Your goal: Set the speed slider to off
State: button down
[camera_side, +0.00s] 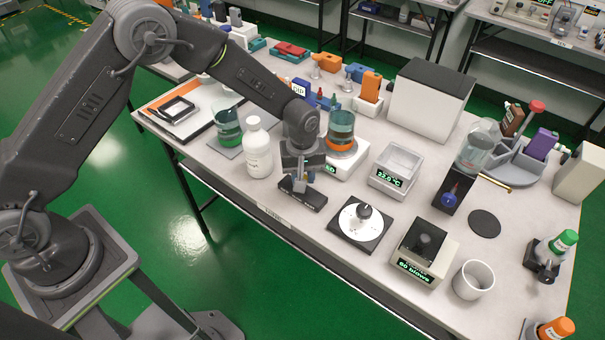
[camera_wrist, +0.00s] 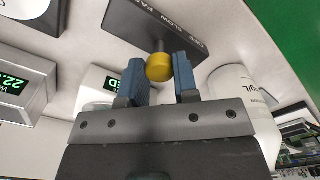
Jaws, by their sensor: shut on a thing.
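The speed slider is a dark, flat box (camera_side: 303,194) near the front edge of the bench; it also shows in the wrist view (camera_wrist: 135,22). A yellow knob (camera_wrist: 159,68) on a short stem stands up from it. Small print on the box includes what looks like "SLOW" and part of another word. My gripper (camera_side: 299,178) is above the box, pointing down. In the wrist view its blue fingers (camera_wrist: 158,72) are on both sides of the yellow knob and shut on it. The slot and the knob's exact setting are hard to make out.
A white bottle (camera_side: 258,155) stands close left of the slider. A beaker of orange liquid (camera_side: 341,130) on a white unit is just behind. A white dial on a dark plate (camera_side: 361,226) and a box reading 22.0 (camera_side: 397,168) are to the right.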

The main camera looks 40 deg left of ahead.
jog(key=shift+a, duration=2.3)
jog(key=c, duration=0.9)
grip_release()
jog(key=shift+o, duration=0.2)
jog(key=shift+r, duration=0.1)
notch_tip(320, 180, up, 14)
jog(key=shift+f, duration=0.2)
